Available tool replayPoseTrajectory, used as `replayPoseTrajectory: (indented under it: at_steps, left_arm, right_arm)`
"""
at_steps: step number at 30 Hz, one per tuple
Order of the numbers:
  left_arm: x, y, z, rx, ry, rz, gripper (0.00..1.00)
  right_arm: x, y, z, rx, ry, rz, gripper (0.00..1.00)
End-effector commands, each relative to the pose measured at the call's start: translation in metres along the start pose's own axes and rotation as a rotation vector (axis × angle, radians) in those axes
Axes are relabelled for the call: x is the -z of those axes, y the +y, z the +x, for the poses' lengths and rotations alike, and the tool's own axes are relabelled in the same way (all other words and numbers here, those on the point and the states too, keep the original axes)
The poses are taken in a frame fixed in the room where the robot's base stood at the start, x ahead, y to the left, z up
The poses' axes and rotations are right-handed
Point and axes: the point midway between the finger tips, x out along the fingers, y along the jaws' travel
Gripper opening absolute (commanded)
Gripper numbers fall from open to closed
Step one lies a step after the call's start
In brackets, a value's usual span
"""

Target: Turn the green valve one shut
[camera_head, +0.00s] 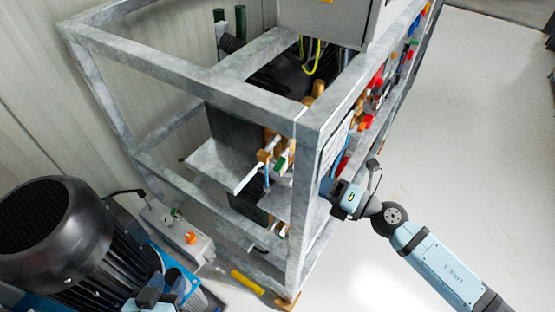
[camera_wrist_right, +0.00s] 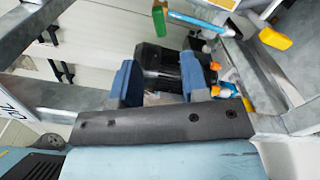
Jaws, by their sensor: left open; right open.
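A green valve handle (camera_head: 282,162) sits among brass fittings inside the grey steel frame in the head view. A green handle also shows at the top of the right wrist view (camera_wrist_right: 158,18), beyond my fingers; I cannot tell which valve is number one. My right gripper (camera_wrist_right: 160,82) is open with nothing between its two blue fingers. In the head view it is beside the frame's front post, right of the green handle, its fingertips partly hidden. My left gripper (camera_head: 165,287) is open low at the lower left, beside the black motor, partly cut off by the picture's edge.
The steel frame (camera_head: 310,140) has posts and beams around the valves. A large black motor (camera_head: 55,225) stands at the lower left. Red and blue handles line the frame's right side. The floor at right is clear.

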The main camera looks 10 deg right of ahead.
Motion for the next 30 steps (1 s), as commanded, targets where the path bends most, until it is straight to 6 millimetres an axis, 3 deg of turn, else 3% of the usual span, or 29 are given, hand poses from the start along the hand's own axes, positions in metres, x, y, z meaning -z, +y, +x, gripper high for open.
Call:
replayPoseTrajectory:
  at_steps: [9,15,28,30]
  left_arm:
    - [0.001,-0.001,-0.001,0.005,-0.008,0.004,0.43]
    - [0.001,-0.001,-0.001,0.005,-0.008,0.004,0.43]
    - [0.002,-0.001,-0.001,0.004,-0.006,0.003,0.43]
    - [0.002,-0.001,-0.001,0.004,-0.006,0.003,0.43]
  right_arm:
    - [-0.002,0.002,0.070,-0.004,-0.004,0.003,0.41]
    - [-0.001,0.001,0.097,-0.002,-0.004,0.003,0.41]
    - [0.000,0.001,0.107,-0.001,-0.002,0.004,0.41]
    - [0.000,0.001,0.107,-0.001,-0.002,0.004,0.28]
